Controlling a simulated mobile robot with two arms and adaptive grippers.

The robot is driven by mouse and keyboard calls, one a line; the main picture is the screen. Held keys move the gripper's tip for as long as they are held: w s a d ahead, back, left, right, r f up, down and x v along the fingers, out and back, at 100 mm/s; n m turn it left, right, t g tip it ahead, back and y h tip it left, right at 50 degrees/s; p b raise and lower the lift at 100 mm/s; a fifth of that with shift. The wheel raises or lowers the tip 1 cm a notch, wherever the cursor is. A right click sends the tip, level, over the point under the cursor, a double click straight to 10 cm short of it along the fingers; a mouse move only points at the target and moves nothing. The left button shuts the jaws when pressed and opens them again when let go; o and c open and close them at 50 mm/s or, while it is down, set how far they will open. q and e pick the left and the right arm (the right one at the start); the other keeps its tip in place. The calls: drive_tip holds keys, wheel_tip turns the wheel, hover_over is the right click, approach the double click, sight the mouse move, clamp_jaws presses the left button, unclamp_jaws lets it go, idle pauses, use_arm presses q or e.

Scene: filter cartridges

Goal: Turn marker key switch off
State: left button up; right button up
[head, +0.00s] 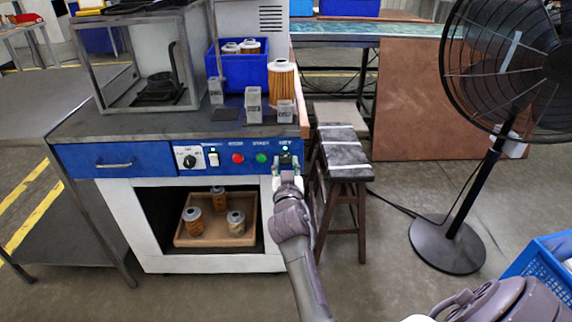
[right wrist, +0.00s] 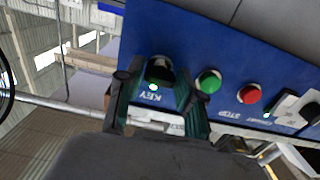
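The key switch (right wrist: 160,70) is a black round knob on the blue control panel. Its KEY label and a small lit lamp (right wrist: 153,87) show beside it in the right wrist view, which is upside down. In the head view the KEY lamp (head: 285,148) is lit at the panel's right end. My right gripper (head: 286,168) is in front of the switch and partly hides it. In the wrist view its dark green fingers (right wrist: 155,95) stand apart on either side of the knob. I cannot tell if they touch it. My left gripper is not in view.
Beside the switch are a green button (head: 261,157), a red button (head: 238,158), a white toggle (head: 213,159) and a black dial (head: 189,161). Filter cartridges (head: 283,80) and grey blocks stand on the bench above. A stool (head: 343,152) stands close at the right, then a fan (head: 448,245).

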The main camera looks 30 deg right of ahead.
clamp_jaws()
drive_tip(key=shift+n, duration=0.4)
drive_tip(key=n+p, duration=0.2)
drive_tip(key=n, duration=0.4)
drive_tip(key=shift+r+n+p, duration=0.1)
drive_tip(key=shift+n+p, duration=0.2)
drive_tip(key=shift+n, duration=0.1)
drive_tip(key=n+p, duration=0.2)
drive_tip(key=n, duration=0.5)
drive_tip(key=shift+n, duration=0.4)
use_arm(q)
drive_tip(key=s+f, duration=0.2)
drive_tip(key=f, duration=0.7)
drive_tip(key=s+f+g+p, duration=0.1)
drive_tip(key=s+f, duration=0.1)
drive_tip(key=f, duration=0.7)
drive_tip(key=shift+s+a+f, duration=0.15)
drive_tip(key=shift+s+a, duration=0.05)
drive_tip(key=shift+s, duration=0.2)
use_arm(e)
drive_tip(key=shift+n, duration=1.3)
